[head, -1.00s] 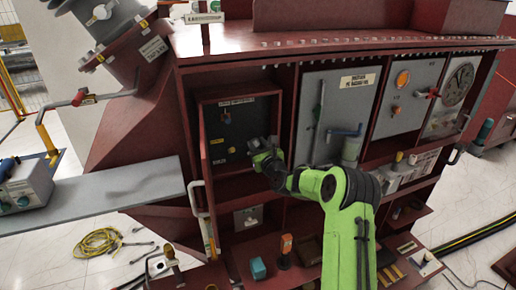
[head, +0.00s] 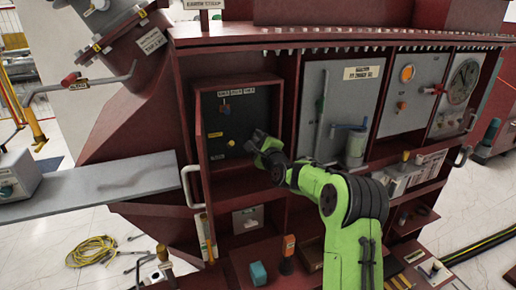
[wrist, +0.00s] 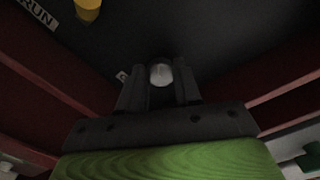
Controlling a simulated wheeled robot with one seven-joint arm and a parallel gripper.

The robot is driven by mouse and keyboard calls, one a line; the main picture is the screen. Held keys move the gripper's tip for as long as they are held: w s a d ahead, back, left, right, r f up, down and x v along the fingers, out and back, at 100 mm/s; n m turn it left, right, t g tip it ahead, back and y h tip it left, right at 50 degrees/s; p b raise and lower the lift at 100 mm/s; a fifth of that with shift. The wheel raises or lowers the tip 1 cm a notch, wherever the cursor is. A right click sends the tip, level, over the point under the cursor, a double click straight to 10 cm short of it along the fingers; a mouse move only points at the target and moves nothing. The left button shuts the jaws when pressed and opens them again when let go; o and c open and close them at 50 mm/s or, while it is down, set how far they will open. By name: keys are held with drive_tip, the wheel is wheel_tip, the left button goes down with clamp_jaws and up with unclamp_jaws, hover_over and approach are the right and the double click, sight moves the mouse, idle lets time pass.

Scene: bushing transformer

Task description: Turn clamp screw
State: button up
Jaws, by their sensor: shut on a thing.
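The clamp screw (wrist: 160,74) shows in the wrist view as a round, pale metal head between my fingertips. My gripper (wrist: 160,90) is shut on it, with one dark finger on each side. In the head view my gripper (head: 256,145) reaches into the left compartment, at the lower right of the dark panel (head: 215,120). There the gripper hides the screw. The screw's turn angle cannot be told.
A yellow knob (wrist: 88,8) with a RUN label (wrist: 38,14) is at the wrist view's upper left. Red compartment walls (wrist: 285,100) flank the gripper. An open door frame with a pale handle (head: 190,187) stands left. A grey cabinet door (head: 338,110) is to the right.

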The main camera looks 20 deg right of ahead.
drive_tip(key=n+b, duration=0.1)
drive_tip(key=n, duration=0.1)
drive_tip(key=n+b, duration=0.4)
drive_tip(key=shift+a+f+n, duration=0.1)
drive_tip(key=shift+f+n, duration=0.15)
drive_tip(key=shift+n, duration=0.05)
drive_tip(key=n+b, duration=0.4)
drive_tip(key=n, duration=0.2)
drive_tip(key=shift+b, duration=0.3)
drive_tip(key=o, duration=1)
drive_tip(key=shift+o, duration=0.2)
drive_tip(key=s+b, duration=0.2)
drive_tip(key=s, duration=1.3)
drive_tip(key=shift+s, duration=0.4)
